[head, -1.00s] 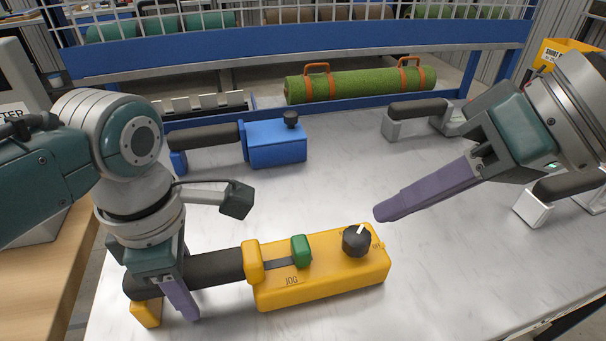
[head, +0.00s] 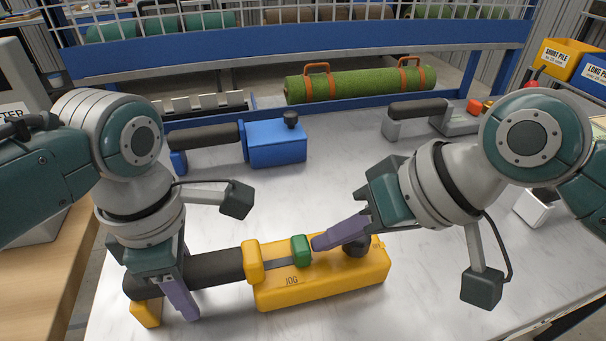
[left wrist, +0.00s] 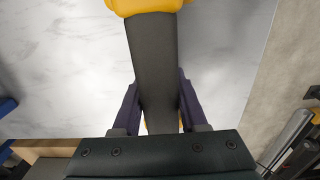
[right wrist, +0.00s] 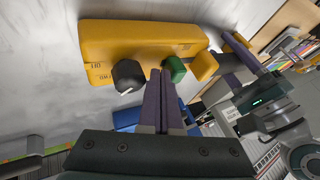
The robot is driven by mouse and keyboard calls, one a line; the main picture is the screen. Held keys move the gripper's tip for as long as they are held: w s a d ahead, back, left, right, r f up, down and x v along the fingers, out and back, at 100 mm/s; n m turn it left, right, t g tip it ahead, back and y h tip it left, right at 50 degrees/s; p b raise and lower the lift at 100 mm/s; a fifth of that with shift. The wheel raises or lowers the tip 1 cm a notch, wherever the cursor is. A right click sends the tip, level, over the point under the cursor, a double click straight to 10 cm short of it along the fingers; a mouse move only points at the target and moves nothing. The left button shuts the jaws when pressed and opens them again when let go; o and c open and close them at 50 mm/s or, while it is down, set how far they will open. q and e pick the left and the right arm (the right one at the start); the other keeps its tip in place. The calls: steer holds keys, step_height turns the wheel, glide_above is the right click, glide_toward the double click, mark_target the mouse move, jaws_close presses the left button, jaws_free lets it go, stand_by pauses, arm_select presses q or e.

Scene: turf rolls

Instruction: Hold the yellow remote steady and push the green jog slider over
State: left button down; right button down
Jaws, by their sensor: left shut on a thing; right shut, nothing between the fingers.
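The yellow remote (head: 330,287) lies on the table, with a black handle (head: 212,268) at its left, a green jog slider (head: 300,249) on its top and a black knob (head: 355,247) to the right. My left gripper (head: 182,298) is shut on the black handle; the left wrist view shows its fingers on both sides of the handle (left wrist: 155,70). My right gripper (head: 318,243) is shut and empty, its fingertips close to the right side of the green slider. In the right wrist view the fingertips are beside the slider (right wrist: 174,69); I cannot tell if they touch.
A blue remote (head: 277,143) lies behind the yellow one. A green turf roll (head: 360,84) with orange straps lies at the back. A grey device (head: 455,121) with a black handle is at the back right. The table between the two remotes is clear.

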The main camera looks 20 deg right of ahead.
mark_target(297, 248)
steer(key=shift+a, duration=1.55)
arm_select(q)
steer(key=shift+d, duration=0.2)
arm_select(e)
steer(key=shift+a+r, duration=0.1)
steer(key=shift+a, duration=0.05)
stand_by(0.3)
arm_select(q)
steer(key=shift+a, duration=0.15)
arm_select(e)
steer(key=v, duration=1)
steer(key=shift+d, duration=0.25)
arm_select(q)
steer(key=shift+c, duration=1.8)
jaws_free()
